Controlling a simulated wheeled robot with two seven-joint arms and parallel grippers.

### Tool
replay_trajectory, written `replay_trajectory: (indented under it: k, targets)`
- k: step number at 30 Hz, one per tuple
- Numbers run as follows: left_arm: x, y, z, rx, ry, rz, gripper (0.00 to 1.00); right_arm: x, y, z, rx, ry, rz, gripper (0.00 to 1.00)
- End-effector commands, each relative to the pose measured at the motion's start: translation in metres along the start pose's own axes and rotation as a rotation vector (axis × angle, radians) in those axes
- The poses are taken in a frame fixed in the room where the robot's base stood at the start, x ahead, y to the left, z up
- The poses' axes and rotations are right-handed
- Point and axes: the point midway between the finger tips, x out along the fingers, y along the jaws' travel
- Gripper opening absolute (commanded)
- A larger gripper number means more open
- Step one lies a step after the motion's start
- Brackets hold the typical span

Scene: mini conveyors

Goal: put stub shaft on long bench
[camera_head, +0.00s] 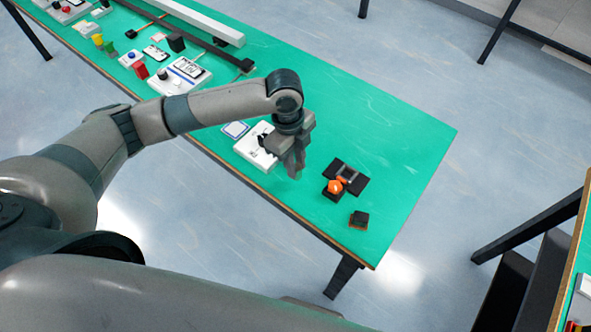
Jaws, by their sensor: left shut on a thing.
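The long bench (405,130) is the green-topped table running from the upper left to the lower right. My left gripper (293,172) hangs over its near part, fingers pointing down. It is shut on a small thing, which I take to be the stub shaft. The fingers hide nearly all of it, so its shape is unclear. I cannot tell whether it touches the bench top. My right gripper is out of view.
A white device (254,146) lies just left of the gripper. A black fixture with an orange knob (335,187) and a small dark block (359,219) lie to its right. Several devices and a long white bar (205,20) fill the far end.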

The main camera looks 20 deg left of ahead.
Motion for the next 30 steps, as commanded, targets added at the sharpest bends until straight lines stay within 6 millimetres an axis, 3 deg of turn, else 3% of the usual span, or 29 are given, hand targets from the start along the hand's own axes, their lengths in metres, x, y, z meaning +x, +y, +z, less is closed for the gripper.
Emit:
replay_trajectory:
  k: [9, 22, 23, 24, 25, 30]
  targets:
    - [0.033, 0.001, 0.004, -0.001, -0.001, 0.002, 0.0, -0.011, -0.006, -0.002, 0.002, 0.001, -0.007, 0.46]
    - [0.038, 0.001, 0.005, 0.0, -0.001, 0.001, 0.0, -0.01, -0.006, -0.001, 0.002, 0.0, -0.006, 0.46]
    - [0.038, 0.001, 0.005, 0.0, -0.001, 0.001, 0.25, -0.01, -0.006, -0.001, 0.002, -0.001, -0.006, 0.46]
    - [0.038, 0.001, 0.005, 0.0, -0.001, 0.001, 0.35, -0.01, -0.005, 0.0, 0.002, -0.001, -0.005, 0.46]
    - [0.038, 0.001, 0.005, 0.0, -0.001, 0.001, 0.39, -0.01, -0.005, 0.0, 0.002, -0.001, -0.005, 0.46]
    - [0.038, 0.001, 0.005, 0.0, -0.001, 0.001, 0.39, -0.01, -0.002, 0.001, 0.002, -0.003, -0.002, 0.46]
